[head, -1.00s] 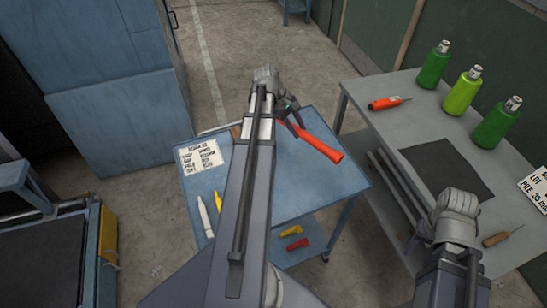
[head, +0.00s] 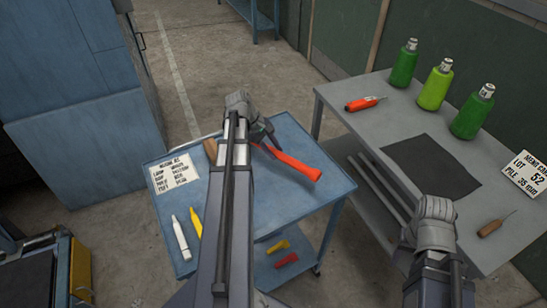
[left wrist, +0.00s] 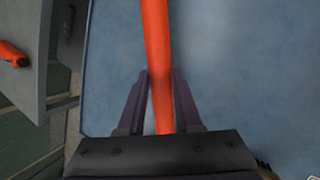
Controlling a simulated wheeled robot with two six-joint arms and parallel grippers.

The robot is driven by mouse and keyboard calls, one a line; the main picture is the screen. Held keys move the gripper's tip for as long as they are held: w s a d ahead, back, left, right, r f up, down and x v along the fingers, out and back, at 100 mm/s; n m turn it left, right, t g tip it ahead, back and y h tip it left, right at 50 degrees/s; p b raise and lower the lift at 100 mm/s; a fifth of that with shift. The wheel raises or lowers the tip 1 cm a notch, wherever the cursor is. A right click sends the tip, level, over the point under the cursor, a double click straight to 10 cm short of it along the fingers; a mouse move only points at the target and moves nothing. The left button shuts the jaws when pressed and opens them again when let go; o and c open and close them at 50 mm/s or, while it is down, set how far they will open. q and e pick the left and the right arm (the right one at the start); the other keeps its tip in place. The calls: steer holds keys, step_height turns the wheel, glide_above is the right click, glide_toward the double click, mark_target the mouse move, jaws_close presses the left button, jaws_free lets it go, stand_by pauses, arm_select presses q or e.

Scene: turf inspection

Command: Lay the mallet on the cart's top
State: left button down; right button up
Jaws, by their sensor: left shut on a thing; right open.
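The mallet's orange-red handle (head: 295,163) shows over the back right part of the blue cart's top (head: 270,200). My left gripper (head: 266,135) is shut on it. In the left wrist view, the handle (left wrist: 157,40) runs between the two fingers (left wrist: 161,85), with the blue top behind it. A brown wooden piece (head: 210,148) left of my arm looks like part of the mallet's head; my arm hides the rest. I cannot tell whether the mallet touches the top. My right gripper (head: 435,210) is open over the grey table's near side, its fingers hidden.
A label card (head: 174,173), a white marker (head: 180,238) and a yellow marker (head: 196,222) lie on the cart's left side. The grey table (head: 345,125) at right holds green bottles (head: 403,65), a red-handled tool (head: 365,103) and a dark mat (head: 430,165). The cart's front right top is clear.

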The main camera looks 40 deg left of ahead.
arm_select(q)
step_height(320, 180, down, 2)
steer(key=shift+f+b, duration=0.2)
steer(key=shift+b, duration=0.55)
steer(key=shift+r, duration=0.1)
arm_select(e)
step_height(320, 180, down, 2)
steer(key=shift+f, duration=0.1)
arm_select(q)
steer(key=c, duration=0.6)
jaws_free()
steer(key=shift+r, duration=0.1)
steer(key=shift+p+v, duration=5.45)
steer(key=shift+v, duration=0.55)
arm_select(e)
step_height(320, 180, up, 11)
steer(key=shift+f, duration=0.15)
arm_select(q)
steer(key=shift+s, duration=0.1)
